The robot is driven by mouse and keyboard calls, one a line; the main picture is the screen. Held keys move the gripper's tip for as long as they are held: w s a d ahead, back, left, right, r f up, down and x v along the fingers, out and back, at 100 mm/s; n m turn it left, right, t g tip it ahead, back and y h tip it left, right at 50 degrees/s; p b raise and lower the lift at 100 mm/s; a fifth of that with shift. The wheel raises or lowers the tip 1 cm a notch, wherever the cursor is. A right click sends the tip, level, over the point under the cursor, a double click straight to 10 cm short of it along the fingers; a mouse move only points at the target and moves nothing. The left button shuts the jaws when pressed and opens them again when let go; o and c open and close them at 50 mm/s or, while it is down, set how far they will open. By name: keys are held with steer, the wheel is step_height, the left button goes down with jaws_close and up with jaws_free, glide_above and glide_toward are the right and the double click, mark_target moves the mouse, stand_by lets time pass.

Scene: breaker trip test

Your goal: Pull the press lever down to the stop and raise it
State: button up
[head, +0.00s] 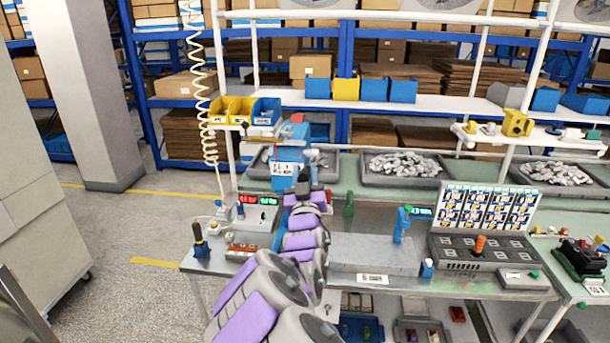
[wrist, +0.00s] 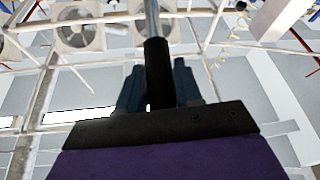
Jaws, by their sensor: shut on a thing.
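The blue press (head: 286,168) stands on the workbench behind my arm, left of the middle in the head view. Its lever, a metal rod with a black grip (wrist: 158,72), runs up out of the top of the wrist view. My gripper (wrist: 157,88) is shut on the black grip, with one dark blue finger on each side of it. In the head view my gripper (head: 304,182) is in front of the press, and my arm hides the lever's grip and part of the press base.
The steel workbench (head: 350,252) carries a red digital display (head: 258,200), a soldering-iron-like tool (head: 200,240) at the left and a dark fixture panel (head: 465,252) at the right. A coiled white hose (head: 203,100) hangs at the left.

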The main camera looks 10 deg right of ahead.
jaws_close()
steer(key=shift+r, duration=0.1)
